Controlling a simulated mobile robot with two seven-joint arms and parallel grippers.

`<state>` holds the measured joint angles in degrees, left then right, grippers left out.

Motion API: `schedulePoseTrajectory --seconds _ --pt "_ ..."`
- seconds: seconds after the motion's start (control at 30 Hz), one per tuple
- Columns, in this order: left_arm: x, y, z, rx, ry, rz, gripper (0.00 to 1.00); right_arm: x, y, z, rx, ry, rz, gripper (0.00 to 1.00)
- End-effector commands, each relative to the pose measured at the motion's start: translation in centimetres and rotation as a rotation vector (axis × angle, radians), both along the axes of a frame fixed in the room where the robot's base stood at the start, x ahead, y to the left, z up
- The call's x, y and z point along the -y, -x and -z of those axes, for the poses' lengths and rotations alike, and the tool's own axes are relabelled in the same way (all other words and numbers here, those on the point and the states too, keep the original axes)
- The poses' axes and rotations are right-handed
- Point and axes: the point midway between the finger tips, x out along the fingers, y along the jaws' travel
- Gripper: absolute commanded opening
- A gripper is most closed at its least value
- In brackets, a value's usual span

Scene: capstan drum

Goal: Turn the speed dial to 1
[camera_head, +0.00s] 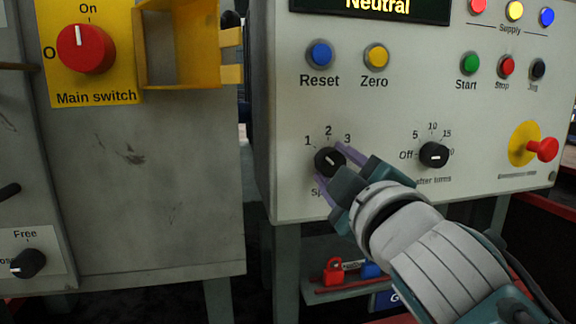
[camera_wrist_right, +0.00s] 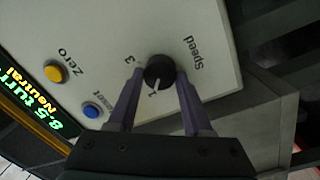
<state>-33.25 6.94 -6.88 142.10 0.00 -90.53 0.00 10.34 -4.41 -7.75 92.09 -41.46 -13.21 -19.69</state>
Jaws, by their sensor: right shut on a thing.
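The black speed dial (camera_head: 329,161) is on the pale control panel, below the numbers 1, 2 and 3. It also shows in the right wrist view (camera_wrist_right: 160,71), where its white mark points toward the 1. My right gripper (camera_head: 336,170) has its purple fingers on either side of the dial and is shut on it. In the wrist view the two fingers (camera_wrist_right: 158,88) flank the dial, and the 2 is hidden. The Speed label is partly covered by the gripper in the head view. My left gripper is not in view.
The blue Reset button (camera_head: 320,54) and yellow Zero button (camera_head: 376,57) are above the dial. Another black dial (camera_head: 433,155) is to the right, close to my right arm. A red stop knob (camera_head: 543,149) is at the far right. The display (camera_head: 378,8) reads Neutral.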

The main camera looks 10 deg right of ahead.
Motion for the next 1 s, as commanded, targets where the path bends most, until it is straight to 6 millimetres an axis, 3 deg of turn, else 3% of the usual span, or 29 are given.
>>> schedulePoseTrajectory --seconds 0.17,0.2,0.43,0.77,1.0 --pt "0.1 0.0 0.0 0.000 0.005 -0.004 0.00 0.0 0.0 0.0 -0.001 0.004 0.001 0.00" --pt "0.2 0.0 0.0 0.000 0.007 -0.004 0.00 0.0 0.0 0.0 -0.001 0.004 0.001 0.52" --pt "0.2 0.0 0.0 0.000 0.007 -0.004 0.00 0.0 0.0 0.0 -0.001 0.002 0.001 0.78" --pt "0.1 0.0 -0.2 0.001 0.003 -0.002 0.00 0.0 0.3 0.0 -0.001 0.000 0.000 0.80" --pt "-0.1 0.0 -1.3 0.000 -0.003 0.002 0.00 0.0 3.8 0.1 -0.004 -0.001 0.000 0.80"
